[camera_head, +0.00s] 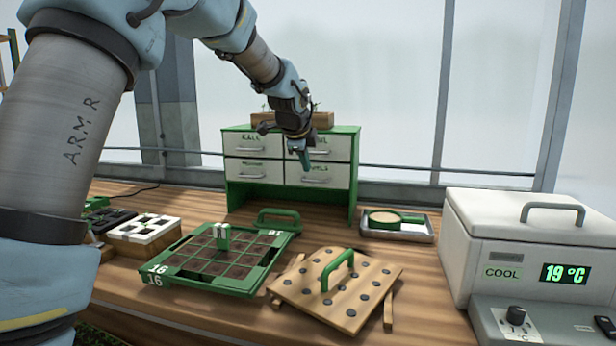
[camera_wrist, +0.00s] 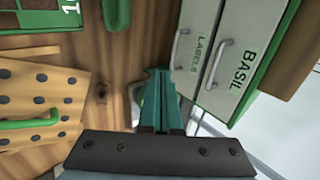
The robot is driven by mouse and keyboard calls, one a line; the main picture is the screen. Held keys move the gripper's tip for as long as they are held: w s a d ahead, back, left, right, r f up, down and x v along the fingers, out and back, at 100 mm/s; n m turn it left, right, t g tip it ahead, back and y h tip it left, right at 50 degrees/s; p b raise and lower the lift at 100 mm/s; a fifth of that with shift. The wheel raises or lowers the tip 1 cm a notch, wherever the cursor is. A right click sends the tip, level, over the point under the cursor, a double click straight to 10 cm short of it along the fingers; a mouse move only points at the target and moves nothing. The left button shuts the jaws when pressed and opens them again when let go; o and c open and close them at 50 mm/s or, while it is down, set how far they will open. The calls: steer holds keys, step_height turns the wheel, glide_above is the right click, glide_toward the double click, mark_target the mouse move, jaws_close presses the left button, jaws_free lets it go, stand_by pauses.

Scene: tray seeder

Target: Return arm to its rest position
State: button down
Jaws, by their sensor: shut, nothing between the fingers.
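My gripper (camera_head: 304,160) hangs from my arm in front of the drawer cabinet (camera_head: 240,194), above the bench. In the wrist view its green fingers (camera_wrist: 158,98) are together, with nothing between them. They point down toward the bench beside the cabinet front. The cabinet has a green frame and white labelled drawers, all looking shut in the head view. In the wrist view the drawers marked LABELS and BASIL (camera_wrist: 232,70) are close to the right of the fingers.
A green seed tray (camera_head: 207,285) and a wooden hole board (camera_head: 333,312) with a green handle lie on the bench. A small tray with a green-handled pan (camera_head: 385,218) is behind. A white cooler box (camera_head: 490,222) stands at right. Black and white cell trays (camera_head: 148,226) are at left.

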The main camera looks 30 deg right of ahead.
steer(key=s+a+f+n+g+y, duration=0.1)
steer(key=a+f+n, duration=0.25)
steer(key=a, duration=0.65)
steer(key=s+a+f+n+y, duration=0.25)
steer(key=a+n, duration=0.25)
steer(key=a, duration=0.4)
steer(key=s+a+f+n+g, duration=0.1)
steer(key=a+f+n, duration=0.3)
steer(key=a, duration=0.6)
steer(key=s+a+f+n+g+y, duration=0.1)
steer(key=s+a+f+n, duration=0.2)
steer(key=s+a+n, duration=0.3)
steer(key=s+a+f+n+g+p, duration=0.1)
steer(key=s+a+f+n, duration=0.2)
steer(key=s+a+n, duration=0.3)
steer(key=s+a, duration=0.2)
steer(key=a, duration=0.2)
steer(key=shift+f+n+y, duration=0.2)
steer(key=shift+n+y, duration=0.15)
